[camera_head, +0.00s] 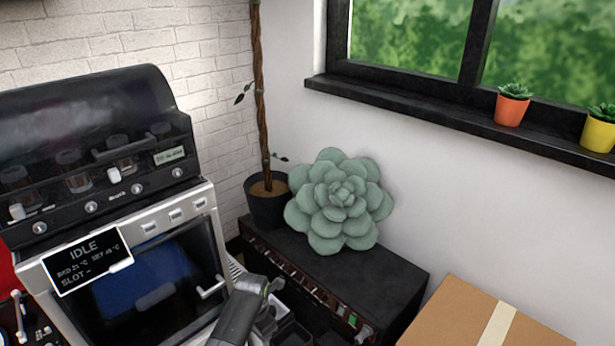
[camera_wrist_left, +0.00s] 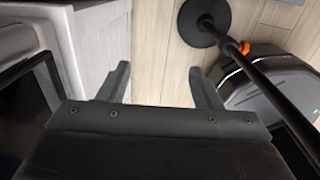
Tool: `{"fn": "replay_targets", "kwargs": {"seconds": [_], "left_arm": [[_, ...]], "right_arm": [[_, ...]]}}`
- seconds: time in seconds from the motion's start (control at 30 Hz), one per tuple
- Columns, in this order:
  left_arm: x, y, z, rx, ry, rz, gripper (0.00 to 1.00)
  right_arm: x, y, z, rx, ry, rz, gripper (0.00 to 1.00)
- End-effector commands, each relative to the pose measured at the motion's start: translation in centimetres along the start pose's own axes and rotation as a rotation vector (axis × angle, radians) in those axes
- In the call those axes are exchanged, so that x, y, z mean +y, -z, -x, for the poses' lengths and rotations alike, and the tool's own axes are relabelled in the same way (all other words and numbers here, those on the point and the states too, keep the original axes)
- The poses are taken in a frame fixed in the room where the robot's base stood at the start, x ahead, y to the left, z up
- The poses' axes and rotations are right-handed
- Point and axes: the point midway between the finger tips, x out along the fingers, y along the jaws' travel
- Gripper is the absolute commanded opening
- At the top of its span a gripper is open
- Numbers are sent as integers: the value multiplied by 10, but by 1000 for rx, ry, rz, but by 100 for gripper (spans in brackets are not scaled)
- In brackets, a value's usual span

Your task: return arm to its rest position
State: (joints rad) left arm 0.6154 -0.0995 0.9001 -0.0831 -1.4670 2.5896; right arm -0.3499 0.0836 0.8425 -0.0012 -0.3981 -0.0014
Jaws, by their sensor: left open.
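My left gripper (camera_wrist_left: 158,78) shows in the left wrist view with its two dark fingers spread wide apart. Nothing is between them; pale wooden floor shows in the gap. In the head view, a dark grey arm link (camera_head: 240,312) of mine rises from the bottom edge, in front of the oven-like machine (camera_head: 205,200). Its fingers cannot be made out there. My right gripper is not seen in either view.
The machine's screen (camera_head: 87,262) reads IDLE. A dark cabinet (camera_head: 385,275) bears a succulent-shaped cushion (camera_head: 338,203) and a potted plant (camera_head: 268,205). A cardboard box (camera_head: 450,320) stands at lower right. The wrist view shows a round black base (camera_wrist_left: 205,20) with a pole.

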Motion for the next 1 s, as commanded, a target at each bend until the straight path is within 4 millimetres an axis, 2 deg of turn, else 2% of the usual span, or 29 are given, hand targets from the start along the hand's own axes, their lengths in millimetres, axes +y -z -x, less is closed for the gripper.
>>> {"fn": "replay_targets", "kwargs": {"seconds": [0.27, 0.37, 0.57, 0.7, 0.9, 1.0], "left_arm": [[-11, 40, -44, -8, 7, -246, 59], [-19, 65, -68, -12, 8, -387, 59], [-44, 132, -119, -23, -3, -745, 59], [-66, 184, -149, -24, -14, -1000, 59], [-105, 266, -180, -11, -33, -1367, 59], [-127, 308, -189, 0, -42, -1552, 59]], "right_arm": [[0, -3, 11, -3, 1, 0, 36], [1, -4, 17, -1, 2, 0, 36], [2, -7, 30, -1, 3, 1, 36], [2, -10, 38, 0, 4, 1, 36], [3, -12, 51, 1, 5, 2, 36], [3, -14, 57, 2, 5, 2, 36]]}}
